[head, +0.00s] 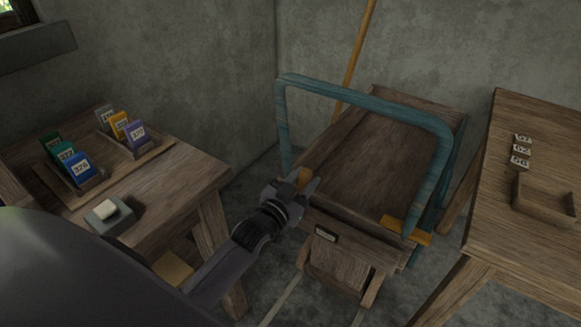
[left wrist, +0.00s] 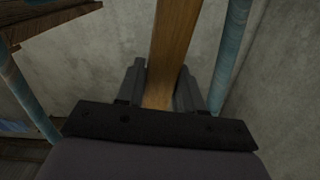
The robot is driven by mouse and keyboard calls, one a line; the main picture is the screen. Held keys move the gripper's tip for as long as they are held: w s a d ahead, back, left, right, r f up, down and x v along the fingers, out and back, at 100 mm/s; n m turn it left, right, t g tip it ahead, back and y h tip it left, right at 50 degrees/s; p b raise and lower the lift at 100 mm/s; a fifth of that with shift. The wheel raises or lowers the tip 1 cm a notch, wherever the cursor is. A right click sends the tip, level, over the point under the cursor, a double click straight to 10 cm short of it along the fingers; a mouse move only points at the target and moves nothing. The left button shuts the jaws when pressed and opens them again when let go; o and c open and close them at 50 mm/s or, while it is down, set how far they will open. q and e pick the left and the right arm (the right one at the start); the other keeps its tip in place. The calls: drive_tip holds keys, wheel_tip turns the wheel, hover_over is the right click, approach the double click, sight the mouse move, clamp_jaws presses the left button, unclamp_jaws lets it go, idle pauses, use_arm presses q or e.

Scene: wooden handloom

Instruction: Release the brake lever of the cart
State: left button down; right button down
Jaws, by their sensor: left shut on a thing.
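The cart (head: 390,150) is a brown wooden bed with a blue-green tubular push handle (head: 365,100). My left gripper (head: 303,186) is at the near left corner of the cart, beside the foot of the handle. It is shut on an orange-brown wooden bar that looks like the brake lever (head: 304,175). In the left wrist view the lever (left wrist: 172,50) runs up from between the two fingers (left wrist: 160,92). Its lower end is hidden by the gripper. My right gripper is not in view.
A table at left holds colored numbered cards (head: 80,166) and a small dish (head: 108,214). A table at right holds numbered blocks (head: 521,150) and an open wooden box (head: 545,203). An orange block (head: 405,229) sits at the cart's near right corner. A pole (head: 355,55) stands behind.

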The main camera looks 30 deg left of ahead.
use_arm(q)
drive_tip(key=d+m, duration=0.1)
drive_tip(key=d+f+m, duration=0.1)
drive_tip(key=d, duration=0.1)
drive_tip(key=shift+s+d, duration=0.15)
drive_tip(key=shift+d+m, duration=0.1)
drive_tip(key=shift+m, duration=0.2)
drive_tip(key=c, duration=0.8)
unclamp_jaws()
drive_tip(key=s+p, duration=0.1)
drive_tip(key=s, duration=0.6)
drive_tip(key=shift+a, duration=0.3)
drive_tip(key=shift+s, duration=0.1)
